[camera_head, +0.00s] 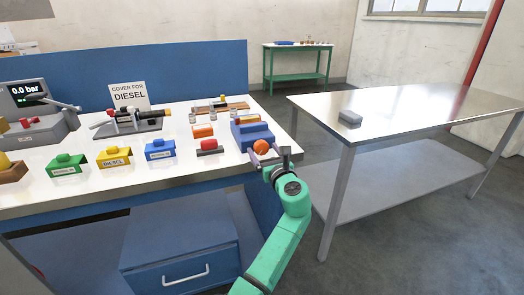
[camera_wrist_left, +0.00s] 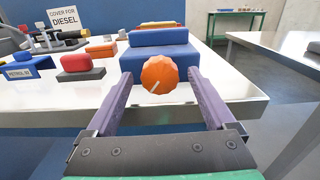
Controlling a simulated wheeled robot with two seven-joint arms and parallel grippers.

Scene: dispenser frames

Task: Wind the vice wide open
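The blue vice (camera_head: 252,133) sits at the right front corner of the white bench, and its stepped blue body also shows in the wrist view (camera_wrist_left: 158,55). An orange faceted knob (camera_wrist_left: 160,75) with a pale pointer line faces me on its front; the line slants to the lower left. The knob also shows in the head view (camera_head: 261,148). My left gripper (camera_head: 268,157) is open in front of the vice, with a finger on each side of the knob and a visible gap to both. How far the jaws are apart cannot be told. My right gripper is out of view.
A red-and-grey block (camera_head: 208,146) stands just left of the vice. Blue (camera_head: 160,150), yellow and green labelled holders line the bench front. A steel table (camera_head: 400,105) with a grey block (camera_head: 350,118) stands to the right, across a floor gap.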

